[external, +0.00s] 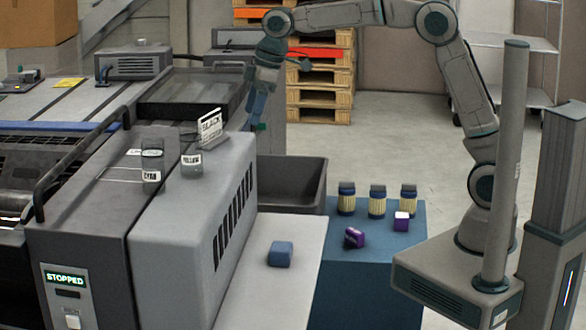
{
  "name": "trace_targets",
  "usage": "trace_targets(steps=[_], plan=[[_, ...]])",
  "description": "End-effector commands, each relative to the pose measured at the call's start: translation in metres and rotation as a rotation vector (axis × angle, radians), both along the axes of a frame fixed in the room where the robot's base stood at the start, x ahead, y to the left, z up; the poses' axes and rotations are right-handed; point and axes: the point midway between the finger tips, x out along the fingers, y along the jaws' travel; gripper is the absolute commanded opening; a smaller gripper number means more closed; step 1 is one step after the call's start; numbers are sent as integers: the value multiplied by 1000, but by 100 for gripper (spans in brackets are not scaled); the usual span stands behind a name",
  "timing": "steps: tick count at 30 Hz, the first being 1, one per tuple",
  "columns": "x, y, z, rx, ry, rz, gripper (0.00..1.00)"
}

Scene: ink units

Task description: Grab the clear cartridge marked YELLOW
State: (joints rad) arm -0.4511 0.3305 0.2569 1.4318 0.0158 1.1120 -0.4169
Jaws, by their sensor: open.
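The clear cartridge marked YELLOW (191,171) stands upright on top of the grey machine housing, its white label facing the camera. A clear cartridge marked CYAN (152,163) stands to its left, close to it. A white label marked BLACK (210,125) shows tilted behind and to the right of the YELLOW one; the body it belongs to is hard to make out. My gripper (258,127) hangs pointing down, to the right of and higher in the picture than the YELLOW cartridge, apart from it. It is open, with nothing visible between its small fingertips.
A dark grey bin (292,190) stands beside the vented housing (200,235). A blue table (365,275) holds several jars and two purple blocks. A blue block (281,254) lies on the pale ledge (262,300). A display reads STOPPED (66,279). A dark rail (80,150) runs along the machine's left.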

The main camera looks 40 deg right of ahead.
Motion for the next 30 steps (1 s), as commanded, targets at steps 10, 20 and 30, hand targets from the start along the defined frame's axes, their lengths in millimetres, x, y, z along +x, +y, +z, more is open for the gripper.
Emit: trace_targets(steps=[10, 20, 30], plan=[[-12, 124, 75, 90, -9, 279, 69], [-13, 148, 45, 98, -7, 309, 69], [-9, 166, 0, 101, -11, 307, 69]])
